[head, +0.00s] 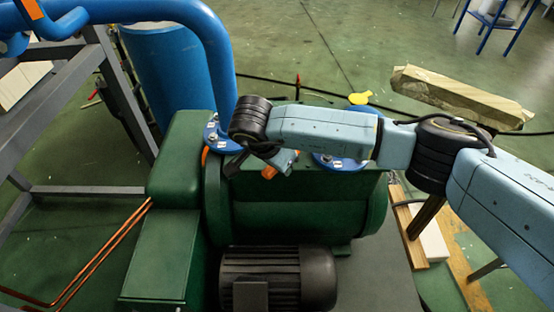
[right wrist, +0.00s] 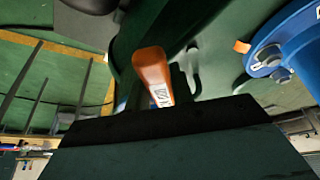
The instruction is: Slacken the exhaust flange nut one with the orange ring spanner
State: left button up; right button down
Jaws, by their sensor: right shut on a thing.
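In the right wrist view the orange ring spanner (right wrist: 153,72) shows its handle with a white label, rising from my dark right gripper (right wrist: 165,110), which is shut on it. In the head view the right gripper (head: 256,162) is over the green pump, partly covered by my own wrist. An orange part of the spanner (head: 269,172) shows beside it. The blue exhaust flange (head: 215,138) is just left of my wrist; its nuts also show in the right wrist view (right wrist: 268,60). Which nut is number one, and whether the ring is on a nut, I cannot tell.
A second blue flange (head: 345,163) sits on the green pump (head: 290,210) under my forearm. The blue pipe (head: 215,60) rises behind the left flange. A black motor (head: 278,278) is in front. A grey frame (head: 80,70) stands left.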

jog(key=shift+s+d+n+y+p, duration=0.3)
jog(key=shift+s+d+n+p, duration=0.15)
jog(key=shift+s+d+n, duration=0.45)
jog(key=shift+s+d+n+t+y, duration=0.2)
jog(key=shift+s+d+n, duration=0.2)
jog(key=shift+d, duration=0.15)
jog(key=shift+s+d+n+t+y, duration=0.1)
jog(key=shift+s+d+n+t, duration=0.15)
jog(key=shift+d+n, duration=0.25)
jog(key=shift+d, duration=0.15)
jog(key=shift+s+d+n+y, duration=0.15)
jog(key=shift+s+d+n, duration=0.2)
jog(key=shift+d, duration=0.2)
jog(key=shift+s+d+n+y, duration=0.2)
jog(key=shift+d+n, duration=0.15)
jog(key=shift+d, duration=0.15)
jog(key=shift+s+d+n+y+b, duration=0.2)
jog(key=shift+d+n, duration=0.2)
jog(key=shift+d, duration=0.25)
jog(key=shift+s+d+n+y+b, duration=0.1)
jog(key=shift+s+d+n+b, duration=0.1)
jog(key=shift+d+n, duration=0.3)
